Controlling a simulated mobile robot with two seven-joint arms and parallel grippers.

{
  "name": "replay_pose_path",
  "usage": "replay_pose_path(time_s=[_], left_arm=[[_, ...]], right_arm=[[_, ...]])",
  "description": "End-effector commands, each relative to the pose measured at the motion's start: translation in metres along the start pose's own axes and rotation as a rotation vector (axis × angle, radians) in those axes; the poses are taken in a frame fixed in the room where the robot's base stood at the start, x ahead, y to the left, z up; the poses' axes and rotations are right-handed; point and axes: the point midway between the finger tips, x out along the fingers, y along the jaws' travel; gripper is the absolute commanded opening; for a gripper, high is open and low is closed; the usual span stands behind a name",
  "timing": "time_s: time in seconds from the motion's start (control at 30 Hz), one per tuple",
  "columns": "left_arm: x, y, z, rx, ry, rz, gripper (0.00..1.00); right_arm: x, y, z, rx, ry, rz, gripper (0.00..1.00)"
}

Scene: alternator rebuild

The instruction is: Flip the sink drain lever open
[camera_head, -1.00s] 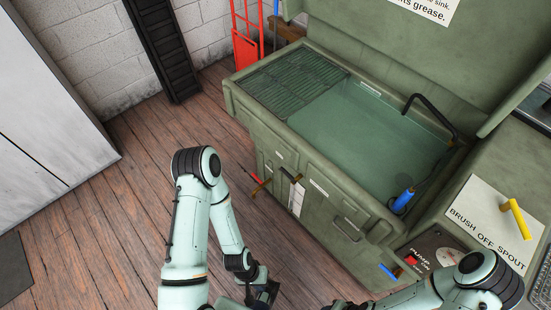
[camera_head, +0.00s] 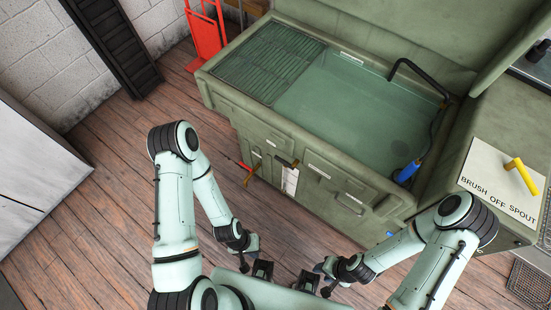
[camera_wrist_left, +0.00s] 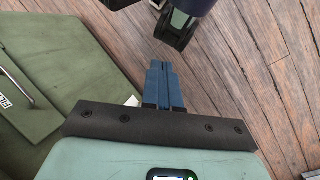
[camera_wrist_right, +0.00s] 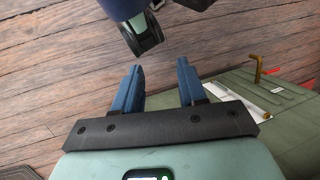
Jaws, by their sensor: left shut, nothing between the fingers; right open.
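The green sink (camera_head: 330,110) stands open, with greenish liquid in its basin. On its front is a brass lever with a red end (camera_head: 248,173), and to its right a dark handle with a brass tip (camera_head: 287,163). I cannot tell for certain which is the drain lever. Brass fittings (camera_wrist_right: 258,70) also show on the sink front in the right wrist view. My left gripper (camera_head: 262,270) is shut and empty; its fingers (camera_wrist_left: 163,68) touch each other. My right gripper (camera_head: 309,283) is open and empty, its fingers (camera_wrist_right: 158,68) apart. Both are well short of the sink front.
A blue-handled brush (camera_head: 408,171) on a black hose is at the basin's right. A red hand truck (camera_head: 204,35) is behind. Wooden floor (camera_head: 110,165) is clear to the left. My two grippers are close together.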

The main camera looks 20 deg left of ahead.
Motion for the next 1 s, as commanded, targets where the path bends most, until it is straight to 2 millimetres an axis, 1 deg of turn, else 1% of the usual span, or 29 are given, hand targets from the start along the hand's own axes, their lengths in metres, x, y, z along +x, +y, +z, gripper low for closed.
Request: replay_pose_path(time_s=[0.1, 0.17, 0.27, 0.37, 0.4, 0.47, 0.5, 0.57, 0.6, 0.63, 0.7, 0.8, 0.9, 1.0], left_arm=[[0.0, 0.0, -0.001, 0.002, 0.003, 0.0, 0.0], [-0.001, 0.0, -0.006, 0.015, 0.018, -0.001, 0.0], [-0.009, 0.001, -0.027, 0.072, 0.083, -0.001, 0.0], [-0.027, 0.008, -0.062, 0.177, 0.203, 0.001, 0.0], [-0.038, 0.013, -0.079, 0.229, 0.263, 0.002, 0.0], [-0.059, 0.023, -0.102, 0.314, 0.361, 0.005, 0.0], [-0.074, 0.031, -0.116, 0.371, 0.428, 0.008, 0.0], [-0.1, 0.044, -0.134, 0.454, 0.527, 0.013, 0.0], [-0.117, 0.053, -0.143, 0.505, 0.592, 0.017, 0.0], [-0.13, 0.059, -0.148, 0.542, 0.639, 0.019, 0.0], [-0.159, 0.073, -0.157, 0.618, 0.741, 0.025, 0.0], [-0.194, 0.088, -0.162, 0.702, 0.863, 0.032, 0.0], [-0.22, 0.098, -0.163, 0.758, 0.949, 0.038, 0.0], [-0.235, 0.103, -0.162, 0.788, 0.999, 0.041, 0.0]], right_arm=[[0.001, 0.0, 0.0, 0.0, 0.0, 0.0, 0.41], [0.003, 0.001, 0.001, 0.001, -0.001, 0.0, 0.41], [0.013, 0.005, 0.002, 0.002, -0.002, 0.001, 0.41], [0.028, 0.011, 0.004, 0.003, -0.002, 0.002, 0.41], [0.035, 0.014, 0.004, 0.004, -0.002, 0.002, 0.41], [0.046, 0.018, 0.004, 0.005, 0.0, 0.002, 0.41], [0.052, 0.02, 0.004, 0.005, 0.002, 0.002, 0.41], [0.062, 0.023, 0.003, 0.005, 0.005, 0.002, 0.41], [0.068, 0.025, 0.002, 0.005, 0.008, 0.002, 0.41], [0.071, 0.026, 0.001, 0.005, 0.01, 0.001, 0.41], [0.08, 0.029, -0.002, 0.005, 0.015, 0.001, 0.41], [0.089, 0.031, -0.004, 0.005, 0.02, 0.0, 0.41], [0.096, 0.033, -0.005, 0.005, 0.023, -0.001, 0.41], [0.099, 0.033, -0.006, 0.005, 0.025, -0.002, 0.41]])
